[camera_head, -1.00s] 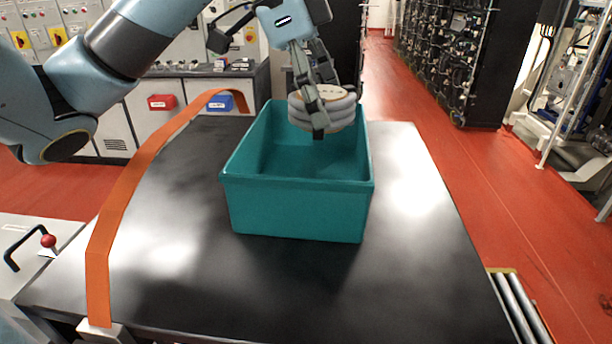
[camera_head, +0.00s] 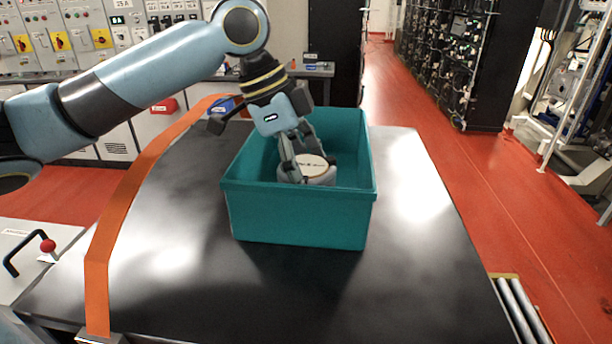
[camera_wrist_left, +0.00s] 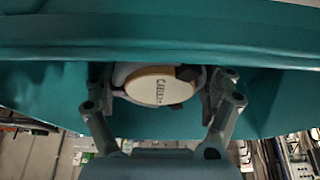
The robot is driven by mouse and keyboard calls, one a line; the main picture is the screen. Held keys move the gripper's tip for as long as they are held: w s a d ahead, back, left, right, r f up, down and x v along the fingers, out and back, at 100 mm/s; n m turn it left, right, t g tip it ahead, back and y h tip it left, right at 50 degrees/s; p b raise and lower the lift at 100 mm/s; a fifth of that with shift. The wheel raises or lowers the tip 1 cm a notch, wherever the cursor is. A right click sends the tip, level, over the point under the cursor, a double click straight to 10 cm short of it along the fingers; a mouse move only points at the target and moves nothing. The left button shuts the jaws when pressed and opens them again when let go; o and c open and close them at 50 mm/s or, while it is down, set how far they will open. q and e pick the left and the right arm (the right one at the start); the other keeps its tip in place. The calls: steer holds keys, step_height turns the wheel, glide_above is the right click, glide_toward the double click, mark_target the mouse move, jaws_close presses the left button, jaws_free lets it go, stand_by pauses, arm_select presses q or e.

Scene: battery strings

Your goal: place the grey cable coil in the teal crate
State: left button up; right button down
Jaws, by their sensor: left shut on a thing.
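The teal crate (camera_head: 300,215) stands on the black table. My left gripper (camera_head: 310,172) reaches down inside it and is shut on the grey cable coil (camera_head: 320,178). The coil has a pale round label on top, and its lower part is hidden behind the crate's front wall. In the left wrist view the coil (camera_wrist_left: 160,88) sits between the two fingers (camera_wrist_left: 160,105), with teal crate wall (camera_wrist_left: 160,30) around it. I cannot tell whether the coil touches the crate floor. My right gripper is not in view.
An orange strap (camera_head: 125,205) arches along the left side of the black table (camera_head: 420,270). Metal rollers (camera_head: 520,310) lie at the lower right. The table right of the crate is clear.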

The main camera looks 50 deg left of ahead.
arm_select(q)
steer(key=shift+f, duration=0.85)
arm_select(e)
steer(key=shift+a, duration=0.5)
arm_select(q)
steer(key=o, duration=1.2)
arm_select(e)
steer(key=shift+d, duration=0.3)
